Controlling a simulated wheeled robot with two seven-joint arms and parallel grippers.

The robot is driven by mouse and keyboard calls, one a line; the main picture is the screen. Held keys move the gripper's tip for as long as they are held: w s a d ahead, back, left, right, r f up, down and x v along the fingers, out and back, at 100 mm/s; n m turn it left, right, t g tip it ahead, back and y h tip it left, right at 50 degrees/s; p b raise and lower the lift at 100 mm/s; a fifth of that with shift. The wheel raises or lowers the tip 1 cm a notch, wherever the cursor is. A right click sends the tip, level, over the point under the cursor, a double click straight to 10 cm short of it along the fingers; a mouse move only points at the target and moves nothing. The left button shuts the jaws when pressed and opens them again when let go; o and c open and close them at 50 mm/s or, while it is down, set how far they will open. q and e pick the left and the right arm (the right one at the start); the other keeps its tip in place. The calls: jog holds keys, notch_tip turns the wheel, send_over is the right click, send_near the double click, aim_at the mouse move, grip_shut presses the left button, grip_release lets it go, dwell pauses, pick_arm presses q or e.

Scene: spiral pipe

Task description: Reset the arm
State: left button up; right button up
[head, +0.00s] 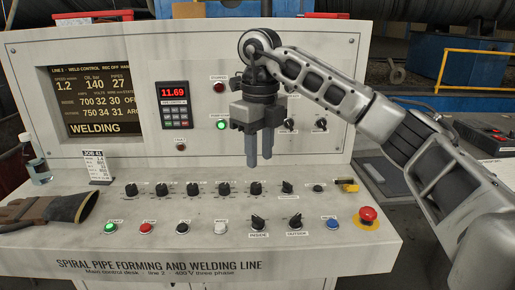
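My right gripper (259,149) hangs in front of the upright panel of the control desk (200,262), fingers pointing down. Its two fingers stand a little apart with a narrow gap between them, and I see nothing held. My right arm (345,95) comes in from the right side and reaches across to the middle of the desk. The gripper is above the row of black knobs (222,188) and appears clear of them. My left gripper and arm are not in view.
A red emergency button (367,214) sits at the desk's right. A glove (48,208), a small bottle (38,171) and a job card (97,166) are at the left. The screen (95,98) reads WELDING; a red display (174,92) reads 11.69. A green light (221,124) glows.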

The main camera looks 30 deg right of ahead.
jog(key=s+a+f+n+g+y, duration=0.15)
jog(key=a+f+y, duration=0.3)
jog(key=a, duration=0.55)
jog(key=s+a+f+n+g+y, duration=0.15)
jog(key=a+f+y, duration=0.3)
jog(key=a, duration=0.45)
jog(key=s+a+r+m+t+y, duration=0.1)
jog(key=s+a+m+t+y, duration=0.15)
jog(key=a+m+y, duration=0.3)
jog(key=s+a+r+m+t+y, duration=0.1)
jog(key=s+a+m+t+y, duration=0.2)
jog(key=a+y, duration=0.35)
jog(key=w+d+f+m+t+h, duration=0.1)
jog(key=d+f+m+t+h, duration=0.5)
jog(key=m, duration=0.6)
jog(key=w+d+f+m+t+h, duration=0.1)
jog(key=d+f+m+t+h, duration=0.3)
jog(key=f+m+t+h, duration=0.65)
jog(key=s+d+f+m+g+h, duration=0.1)
jog(key=s+d+f+m+g, duration=0.3)
jog(key=s+f+m+g, duration=0.4)
jog(key=s+f, duration=0.2)
jog(key=s, duration=0.1)
jog(key=shift+s+d+f, duration=0.25)
jog(key=shift+s+d, duration=0.1)
jog(key=shift+d, duration=0.05)
